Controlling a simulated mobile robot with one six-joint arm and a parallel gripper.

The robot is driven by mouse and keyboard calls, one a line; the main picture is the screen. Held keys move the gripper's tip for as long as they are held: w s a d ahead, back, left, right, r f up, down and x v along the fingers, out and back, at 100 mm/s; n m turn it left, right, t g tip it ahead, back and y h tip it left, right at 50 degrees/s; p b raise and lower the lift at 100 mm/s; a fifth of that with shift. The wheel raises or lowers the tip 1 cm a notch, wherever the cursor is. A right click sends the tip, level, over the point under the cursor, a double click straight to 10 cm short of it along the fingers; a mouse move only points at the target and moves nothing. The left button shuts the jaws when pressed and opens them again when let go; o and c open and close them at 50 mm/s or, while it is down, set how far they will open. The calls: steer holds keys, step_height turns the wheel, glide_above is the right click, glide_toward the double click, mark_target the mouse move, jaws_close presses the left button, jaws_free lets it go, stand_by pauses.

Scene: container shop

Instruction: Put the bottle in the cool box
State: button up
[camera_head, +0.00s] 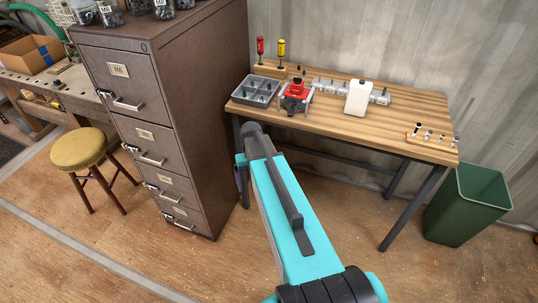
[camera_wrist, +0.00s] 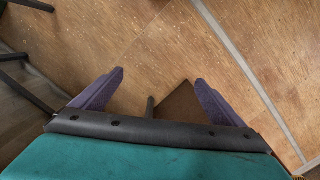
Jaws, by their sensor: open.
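A white bottle (camera_head: 359,99) with a dark cap stands upright toward the back of the wooden workbench (camera_head: 400,138) in the head view. I see no cool box in either view. My gripper shows in the wrist view (camera_wrist: 160,88), its two purple fingers spread wide with nothing between them. It is over the wooden floor and apart from the bottle.
On the bench are a grey tray (camera_head: 253,92), a red vise (camera_head: 295,92), two screwdrivers and small metal parts. A tall brown filing cabinet (camera_head: 160,125) stands left of it, and a yellow stool (camera_head: 80,150) further left. A green bin (camera_head: 466,204) stands at right.

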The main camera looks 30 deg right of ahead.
steer(key=s+a+f+n+g+b, duration=0.2)
steer(key=s+a+f+b, duration=0.1)
steer(key=s+a+f, duration=1.25)
steer(key=s+a+f+g+b, duration=0.1)
steer(key=s+a+f, duration=0.1)
steer(key=s+f, duration=0.3)
steer(key=s+a+f+n+g+b, duration=0.1)
steer(key=s+a+f+b, duration=0.1)
steer(key=s+f, duration=0.3)
steer(key=s, duration=0.4)
steer(key=shift+s+n+g, duration=0.3)
steer(key=shift+s, duration=0.1)
steer(key=shift+f, duration=0.1)
